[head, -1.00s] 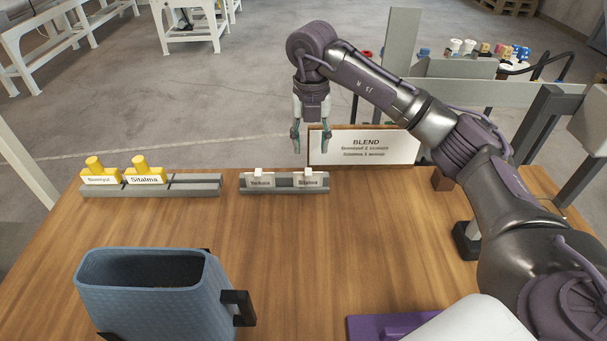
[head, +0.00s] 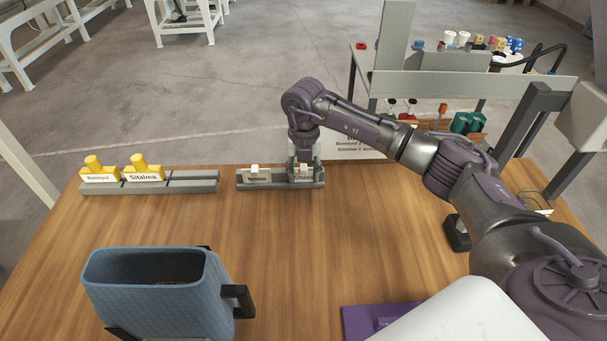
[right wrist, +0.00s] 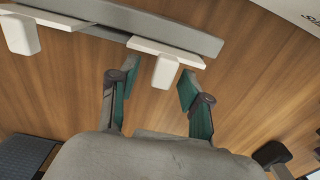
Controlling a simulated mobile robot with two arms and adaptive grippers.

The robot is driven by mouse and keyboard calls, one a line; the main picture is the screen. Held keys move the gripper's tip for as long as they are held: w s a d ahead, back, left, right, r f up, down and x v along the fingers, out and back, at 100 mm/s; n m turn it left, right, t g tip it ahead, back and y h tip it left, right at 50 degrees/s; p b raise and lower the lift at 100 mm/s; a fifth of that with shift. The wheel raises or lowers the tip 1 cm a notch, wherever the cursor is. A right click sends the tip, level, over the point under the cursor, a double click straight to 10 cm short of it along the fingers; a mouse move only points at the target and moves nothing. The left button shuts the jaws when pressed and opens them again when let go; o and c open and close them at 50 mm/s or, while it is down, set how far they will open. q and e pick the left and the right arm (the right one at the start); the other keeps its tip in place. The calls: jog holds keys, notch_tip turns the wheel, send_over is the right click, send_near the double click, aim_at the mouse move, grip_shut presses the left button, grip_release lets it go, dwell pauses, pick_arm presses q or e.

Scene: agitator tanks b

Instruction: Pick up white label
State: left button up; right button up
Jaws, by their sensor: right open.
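Two white labels with small upright tabs stand in a short grey rack (head: 281,185) on the wooden table. The left white label (head: 258,176) is free of the gripper. The right white label (head: 305,177), whose text looks like "Sitalma", is partly hidden by my right gripper (head: 303,168). In the right wrist view, the open green-padded fingers of the gripper (right wrist: 158,77) lie on either side of the tab of the right label (right wrist: 164,70), with gaps visible. The other label (right wrist: 20,36) is at upper left there. My left gripper is not in view.
A longer grey rack (head: 195,186) with yellow labels (head: 144,172) is to the left. A blue bin (head: 160,295) stands in front. The blend sign (head: 360,147) is behind my arm. A purple item (head: 370,320) lies at the front. The middle of the table is clear.

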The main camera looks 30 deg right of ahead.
jog(key=shift+c, duration=0.2)
grip_shut()
jog(key=shift+r, duration=0.45)
jog(key=s+d+r+b, duration=0.3)
jog(key=s+d+r, duration=0.2)
jog(key=s+r, duration=0.5)
jog(key=shift+s+b, duration=0.3)
jog(key=shift+b, duration=0.05)
